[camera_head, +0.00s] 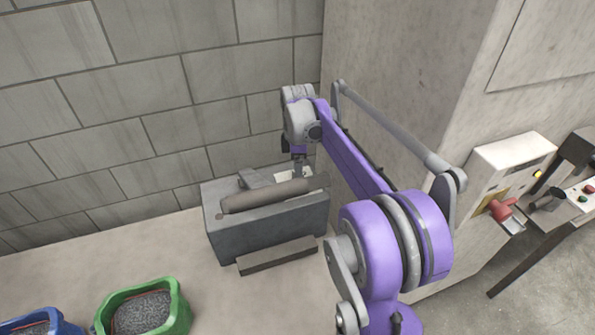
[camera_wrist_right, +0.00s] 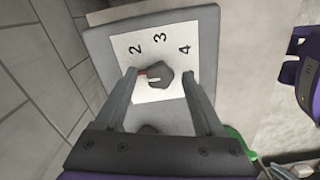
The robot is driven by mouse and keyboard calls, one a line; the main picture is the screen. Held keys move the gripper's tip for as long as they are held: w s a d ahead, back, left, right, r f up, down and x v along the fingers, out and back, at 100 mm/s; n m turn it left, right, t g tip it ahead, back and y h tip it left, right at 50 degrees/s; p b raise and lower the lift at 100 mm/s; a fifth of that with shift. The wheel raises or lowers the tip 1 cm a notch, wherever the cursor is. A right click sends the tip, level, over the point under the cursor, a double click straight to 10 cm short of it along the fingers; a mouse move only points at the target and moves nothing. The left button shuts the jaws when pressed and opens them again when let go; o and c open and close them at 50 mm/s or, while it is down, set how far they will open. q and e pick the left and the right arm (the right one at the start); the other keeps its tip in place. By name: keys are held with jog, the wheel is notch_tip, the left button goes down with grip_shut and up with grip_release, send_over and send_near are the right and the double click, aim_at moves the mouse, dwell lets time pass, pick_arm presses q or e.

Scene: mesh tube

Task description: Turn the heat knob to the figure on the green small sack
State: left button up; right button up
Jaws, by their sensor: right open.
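The heat knob (camera_wrist_right: 157,78) is a grey knob with a red mark on a white dial plate (camera_wrist_right: 175,35), in the right wrist view. The figures 2, 3 and 4 show; the red mark points left, below the 2, towards a finger. My right gripper (camera_wrist_right: 161,73) is open, its fingers on either side of the knob; contact cannot be told. In the head view this gripper (camera_head: 299,169) is at the white plate (camera_head: 281,176) on the grey machine. The green small sack (camera_head: 183,312) stands open at the lower left with dark grains; no figure is readable. My left gripper is not in view.
A brown roller (camera_head: 265,196) lies across the grey machine (camera_head: 225,240), in front of the plate. A blue sack (camera_head: 72,328) is cut off at the lower left. A concrete wall rises close to the right of the machine. A control box with a red handle (camera_head: 500,209) stands farther right.

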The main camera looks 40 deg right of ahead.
grip_shut()
dwell(0.3)
jog(key=shift+m, duration=0.3)
jog(key=m, duration=0.4)
jog(key=shift+m, duration=2.5)
grip_release()
